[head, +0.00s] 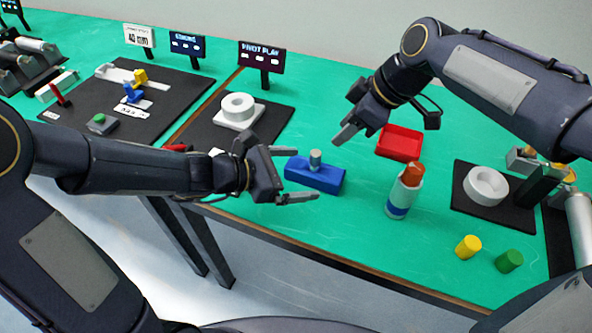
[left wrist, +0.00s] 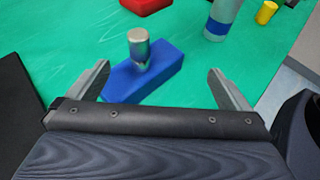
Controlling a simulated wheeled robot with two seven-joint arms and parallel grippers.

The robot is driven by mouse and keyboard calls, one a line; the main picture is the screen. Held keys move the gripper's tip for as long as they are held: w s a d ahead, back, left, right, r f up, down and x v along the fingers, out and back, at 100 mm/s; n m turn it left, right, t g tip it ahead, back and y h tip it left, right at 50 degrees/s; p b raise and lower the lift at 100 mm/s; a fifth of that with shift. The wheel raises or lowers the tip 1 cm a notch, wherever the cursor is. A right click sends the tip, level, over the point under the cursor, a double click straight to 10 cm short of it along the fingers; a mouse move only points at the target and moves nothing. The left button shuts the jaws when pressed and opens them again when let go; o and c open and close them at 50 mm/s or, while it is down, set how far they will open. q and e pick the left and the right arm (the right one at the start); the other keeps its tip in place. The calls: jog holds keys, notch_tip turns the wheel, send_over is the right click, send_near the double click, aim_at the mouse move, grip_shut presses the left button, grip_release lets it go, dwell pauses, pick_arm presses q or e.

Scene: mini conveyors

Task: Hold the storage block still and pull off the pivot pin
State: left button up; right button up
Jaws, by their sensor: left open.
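The blue storage block (head: 325,178) lies on the green table in front of me. The grey metal pivot pin (head: 315,160) stands upright in its top. In the left wrist view the block (left wrist: 150,88) and the pin (left wrist: 138,52) show between the two finger lines. My left gripper (head: 308,175) is open, with one finger on each side of the block's near end; I see no clear contact. My right gripper (head: 352,134) is above and behind the block, apart from the pin. One grey finger shows clearly, so its opening is unclear.
A red tray (head: 400,143) stands behind right of the block. A white cylinder with an orange-red top (head: 405,190) stands close on the right. Yellow (head: 468,247) and green (head: 509,261) cylinders stand near the front edge. A black mat with a white ring (head: 238,110) lies behind.

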aim_at(332, 172)
pick_arm(q)
jog(key=shift+w+d+f+n, duration=0.3)
jog(key=shift+w+d+f, duration=0.15)
jog(key=shift+d, duration=0.1)
jog(key=x, duration=0.6)
jog(key=shift+w+d+f, duration=0.1)
jog(key=shift+w+d, duration=0.05)
jog(key=shift+d, duration=0.15)
jog(key=c, duration=1.1)
